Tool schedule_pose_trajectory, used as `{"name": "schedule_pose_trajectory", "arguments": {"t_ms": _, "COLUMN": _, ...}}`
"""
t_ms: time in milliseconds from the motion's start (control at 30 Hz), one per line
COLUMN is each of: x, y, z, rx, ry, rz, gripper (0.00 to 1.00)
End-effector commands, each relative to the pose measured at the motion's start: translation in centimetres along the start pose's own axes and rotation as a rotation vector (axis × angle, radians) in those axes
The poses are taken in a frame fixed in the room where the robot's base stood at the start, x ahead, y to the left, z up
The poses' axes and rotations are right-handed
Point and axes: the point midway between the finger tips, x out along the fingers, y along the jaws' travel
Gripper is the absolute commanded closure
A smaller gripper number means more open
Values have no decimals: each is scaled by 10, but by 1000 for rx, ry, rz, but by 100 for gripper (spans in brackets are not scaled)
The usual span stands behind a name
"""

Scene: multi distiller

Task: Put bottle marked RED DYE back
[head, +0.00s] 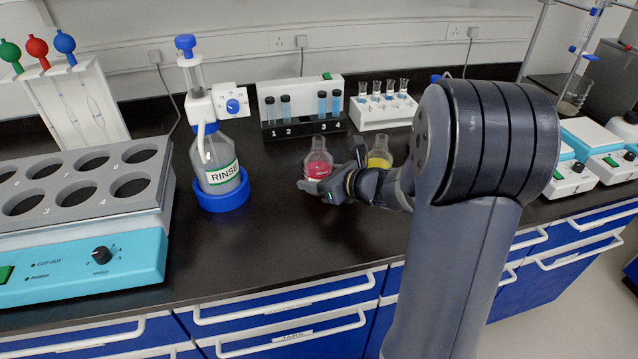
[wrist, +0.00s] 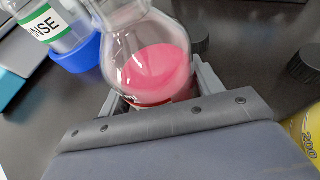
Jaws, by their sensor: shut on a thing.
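A clear glass flask with red-pink liquid (head: 318,163) stands near the middle of the black bench. In the wrist view the red flask (wrist: 150,65) sits between my jaws; its label is mostly hidden by them. My gripper (head: 325,187) reaches in from the right and is shut on this flask. The flask is near or on the bench top; I cannot tell whether it touches. A flask with yellow liquid (head: 379,161) stands just right of it, partly behind my wrist. No RED DYE wording is readable.
A RINSE bottle in a blue base (head: 222,197) stands left of the flask. A numbered vial rack (head: 303,128) and a white tube rack (head: 383,117) stand behind. A heater block with round wells (head: 85,200) fills the left. Bench front is clear.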

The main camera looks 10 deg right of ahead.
Motion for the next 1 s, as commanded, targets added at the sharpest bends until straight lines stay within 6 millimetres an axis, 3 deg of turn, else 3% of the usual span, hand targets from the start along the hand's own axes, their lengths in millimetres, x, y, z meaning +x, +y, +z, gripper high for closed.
{"name": "schedule_pose_trajectory", "arguments": {"t_ms": 100, "x": 4, "y": 0, "z": -10, "rx": -1, "ry": -2, "rz": 0, "gripper": 75}}
{"name": "schedule_pose_trajectory", "arguments": {"t_ms": 500, "x": 6, "y": 0, "z": -14, "rx": -2, "ry": -3, "rz": 0, "gripper": 75}}
{"name": "schedule_pose_trajectory", "arguments": {"t_ms": 533, "x": 6, "y": 0, "z": -13, "rx": -1, "ry": -1, "rz": 0, "gripper": 35}}
{"name": "schedule_pose_trajectory", "arguments": {"t_ms": 767, "x": 6, "y": 0, "z": -13, "rx": -1, "ry": 0, "rz": 0, "gripper": 17}}
{"name": "schedule_pose_trajectory", "arguments": {"t_ms": 1000, "x": 5, "y": 0, "z": -13, "rx": -1, "ry": 0, "rz": 0, "gripper": 16}}
